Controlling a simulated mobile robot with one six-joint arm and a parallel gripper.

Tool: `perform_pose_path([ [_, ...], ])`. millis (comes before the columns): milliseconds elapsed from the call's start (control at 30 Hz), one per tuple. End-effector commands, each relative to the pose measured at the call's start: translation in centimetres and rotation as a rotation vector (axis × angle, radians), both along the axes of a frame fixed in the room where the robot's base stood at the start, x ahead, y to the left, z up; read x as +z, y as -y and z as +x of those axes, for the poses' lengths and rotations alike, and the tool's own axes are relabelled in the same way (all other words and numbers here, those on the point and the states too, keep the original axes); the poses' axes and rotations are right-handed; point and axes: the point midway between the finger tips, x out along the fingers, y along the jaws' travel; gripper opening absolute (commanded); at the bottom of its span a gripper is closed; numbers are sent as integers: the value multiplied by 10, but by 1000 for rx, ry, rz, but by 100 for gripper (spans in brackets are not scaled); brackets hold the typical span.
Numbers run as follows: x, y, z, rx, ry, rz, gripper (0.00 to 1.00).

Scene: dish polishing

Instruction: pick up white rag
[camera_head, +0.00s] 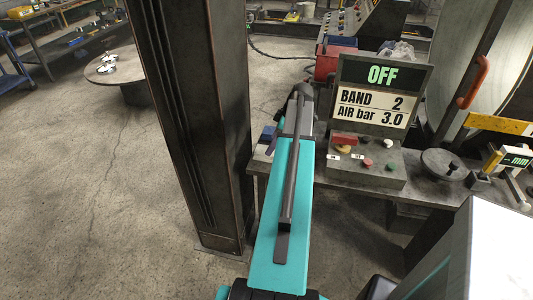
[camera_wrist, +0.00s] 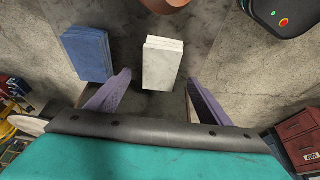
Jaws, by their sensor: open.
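The white rag (camera_wrist: 162,62) shows in the wrist view as a folded, block-like white stack on a grey surface. My gripper (camera_wrist: 160,77) is open, with its two purple fingers spread on either side of the rag's near end. Nothing is held, and I cannot tell how high the fingers are above the surface. In the head view my arm covers the rag, and the gripper's jaws cannot be made out.
A blue folded cloth (camera_wrist: 86,54) lies left of the rag. A brown rounded object (camera_wrist: 166,4) is beyond it, and a black device (camera_wrist: 284,14) with lights is at upper right. The workbench (camera_head: 425,186) holds a control box (camera_head: 375,165) and an "OFF" display (camera_head: 383,88). A dark column (camera_head: 190,120) stands left.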

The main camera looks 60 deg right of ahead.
Motion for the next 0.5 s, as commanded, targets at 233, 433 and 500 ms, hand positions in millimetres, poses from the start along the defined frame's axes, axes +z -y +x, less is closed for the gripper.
perform_pose_path([
  [233, -5, -1, 2, 0, 0, 0, 73],
  [433, -4, -1, 2, 1, 0, 1, 73],
  [500, -5, -1, 2, 1, 0, 1, 73],
])
